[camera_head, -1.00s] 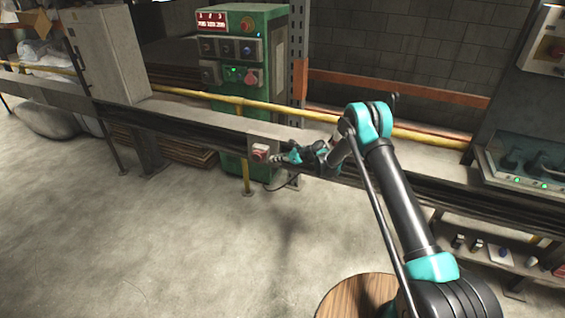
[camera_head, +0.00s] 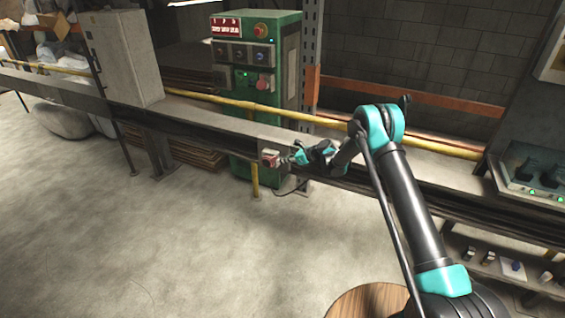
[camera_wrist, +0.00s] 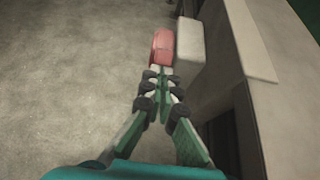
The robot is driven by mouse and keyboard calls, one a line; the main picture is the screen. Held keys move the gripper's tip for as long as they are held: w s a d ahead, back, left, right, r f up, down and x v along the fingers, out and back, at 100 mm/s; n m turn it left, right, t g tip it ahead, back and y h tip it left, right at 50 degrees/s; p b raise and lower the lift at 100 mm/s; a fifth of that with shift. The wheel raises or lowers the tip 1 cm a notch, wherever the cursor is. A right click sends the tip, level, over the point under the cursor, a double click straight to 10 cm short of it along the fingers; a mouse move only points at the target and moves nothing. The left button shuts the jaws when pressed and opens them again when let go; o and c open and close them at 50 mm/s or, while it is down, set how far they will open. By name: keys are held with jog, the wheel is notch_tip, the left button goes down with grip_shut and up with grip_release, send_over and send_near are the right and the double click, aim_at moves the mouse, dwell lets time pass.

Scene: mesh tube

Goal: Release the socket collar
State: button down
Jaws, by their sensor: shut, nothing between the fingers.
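The socket (camera_head: 269,160) is a small red and grey fitting on the front edge of the long ledge, left of my gripper. In the wrist view its red collar (camera_wrist: 163,46) sits against a pale box (camera_wrist: 189,42). My gripper (camera_head: 286,161) points left at the socket, with its fingertips close to it. In the wrist view my gripper (camera_wrist: 160,74) has its fingertips together just below the red part, with nothing seen between them. I cannot tell whether they touch the collar.
A dark cable (camera_head: 292,191) hangs below the ledge (camera_head: 215,115). A green control cabinet (camera_head: 243,95) stands behind it, and a yellow pipe (camera_head: 225,98) runs along it. A round wooden top (camera_head: 368,300) is at the bottom. The floor at left is clear.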

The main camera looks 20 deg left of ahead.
aim_at(276, 156)
jog(key=shift+a+r+h, duration=0.15)
jog(key=shift+r+h, duration=0.15)
jog(key=shift+a+r+h, duration=0.7)
jog(key=shift+r+h, duration=0.1)
jog(key=shift+r, duration=0.2)
jog(key=h, duration=0.2)
jog(key=a+r+h, duration=0.1)
jog(key=shift+w+a+h, duration=0.1)
jog(key=shift+h, duration=0.3)
jog(key=shift+w+a+r+h, duration=0.1)
jog(key=shift+a+r+h, duration=0.2)
jog(key=shift+h, duration=0.25)
jog(key=shift+a+r+h, duration=0.15)
jog(key=shift+a+h, duration=0.25)
jog(key=shift+h, duration=0.15)
jog(key=shift+d, duration=0.1)
jog(key=shift+r, duration=0.1)
